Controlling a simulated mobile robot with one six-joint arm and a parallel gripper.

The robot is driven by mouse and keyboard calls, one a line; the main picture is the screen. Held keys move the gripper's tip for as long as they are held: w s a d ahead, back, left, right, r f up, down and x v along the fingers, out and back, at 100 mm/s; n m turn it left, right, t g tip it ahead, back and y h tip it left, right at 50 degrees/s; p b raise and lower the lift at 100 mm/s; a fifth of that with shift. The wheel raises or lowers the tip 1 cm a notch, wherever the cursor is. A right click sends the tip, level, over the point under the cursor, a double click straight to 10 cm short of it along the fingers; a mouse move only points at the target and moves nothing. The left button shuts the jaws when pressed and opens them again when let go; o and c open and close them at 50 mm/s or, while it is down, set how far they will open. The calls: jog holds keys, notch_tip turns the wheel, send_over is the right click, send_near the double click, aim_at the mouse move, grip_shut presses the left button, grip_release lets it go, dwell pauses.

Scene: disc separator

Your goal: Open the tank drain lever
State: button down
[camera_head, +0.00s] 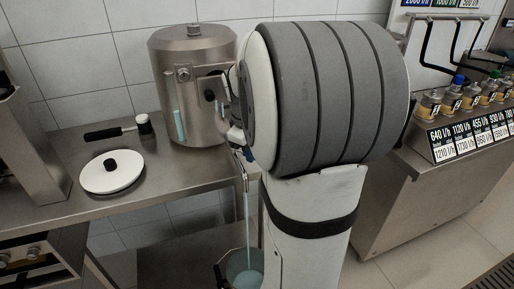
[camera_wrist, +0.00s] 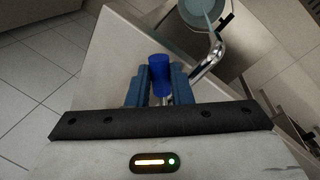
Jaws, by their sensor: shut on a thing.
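The steel tank (camera_head: 188,75) stands on the bench, with a level tube of light-blue liquid on its front. In the wrist view the drain lever's blue handle (camera_wrist: 160,72) lies between the two blue fingers of my gripper (camera_wrist: 157,84), which is shut on it. The chrome drain spout (camera_wrist: 212,57) runs up and right from the handle. A light-blue stream (camera_head: 248,218) falls from the spout into a bucket (camera_head: 230,276) below. The bucket also shows at the top of the wrist view (camera_wrist: 183,22). My arm hides most of the lever in the head view.
A white round lid (camera_head: 98,178) with a black knob lies on the steel bench (camera_head: 160,185), near a black-handled tool (camera_head: 110,132). On the right, a second steel counter (camera_head: 400,190) carries several small capped bottles (camera_head: 450,100) and flow-rate labels. Floor shows at lower right.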

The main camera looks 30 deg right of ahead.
jog(key=c, duration=1.3)
grip_release()
jog(key=shift+r, duration=0.15)
notch_tip(320, 180, up, 8)
jog(key=a+p, duration=0.1)
jog(key=p, duration=0.5)
jog(key=shift+s+a+f, duration=0.2)
jog(key=shift+s, duration=0.2)
jog(key=shift+c, duration=0.4)
